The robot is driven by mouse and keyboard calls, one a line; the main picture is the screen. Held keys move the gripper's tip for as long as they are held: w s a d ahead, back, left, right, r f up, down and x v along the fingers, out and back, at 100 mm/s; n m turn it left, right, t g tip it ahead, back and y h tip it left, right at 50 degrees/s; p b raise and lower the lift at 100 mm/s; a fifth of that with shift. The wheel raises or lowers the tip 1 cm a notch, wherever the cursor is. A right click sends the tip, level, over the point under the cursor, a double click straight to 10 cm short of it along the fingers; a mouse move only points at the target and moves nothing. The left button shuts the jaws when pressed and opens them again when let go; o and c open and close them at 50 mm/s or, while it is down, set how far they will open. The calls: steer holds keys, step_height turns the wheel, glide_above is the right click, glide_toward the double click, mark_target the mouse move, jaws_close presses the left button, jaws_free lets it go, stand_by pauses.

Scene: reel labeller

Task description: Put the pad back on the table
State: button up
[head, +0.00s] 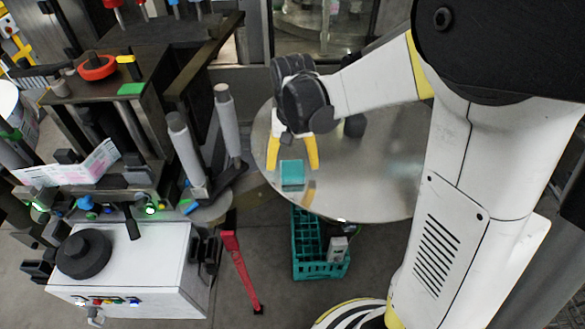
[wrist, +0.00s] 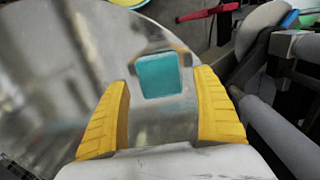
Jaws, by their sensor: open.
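The pad (head: 292,173) is a small teal block in the head view, at the front left part of the round metal table (head: 370,180). In the wrist view the pad (wrist: 160,75) shows between and just beyond the two yellow fingers, over the shiny tabletop (wrist: 60,70). My gripper (head: 296,158) is open, its yellow fingers pointing down on either side of the pad's far end. In the wrist view my gripper (wrist: 170,95) has a clear gap on both sides of the pad, and neither finger touches it. I cannot tell whether the pad rests flat on the table.
A teal crate (head: 318,268) stands on the floor below the table's front edge. The labeller with grey rollers (head: 186,150) stands close on the left, beside a red lever (head: 240,270). The table's right part is clear.

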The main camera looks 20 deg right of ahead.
mark_target(293, 169)
step_height(293, 169, up, 9)
steer(key=p, duration=0.1)
steer(key=s+r+n+t, duration=0.3)
steer(key=s+t, duration=0.4)
steer(key=s, duration=0.5)
steer(key=shift+s+r+n, duration=0.25)
steer(key=shift+s+n, duration=0.05)
steer(key=shift+s, duration=0.1)
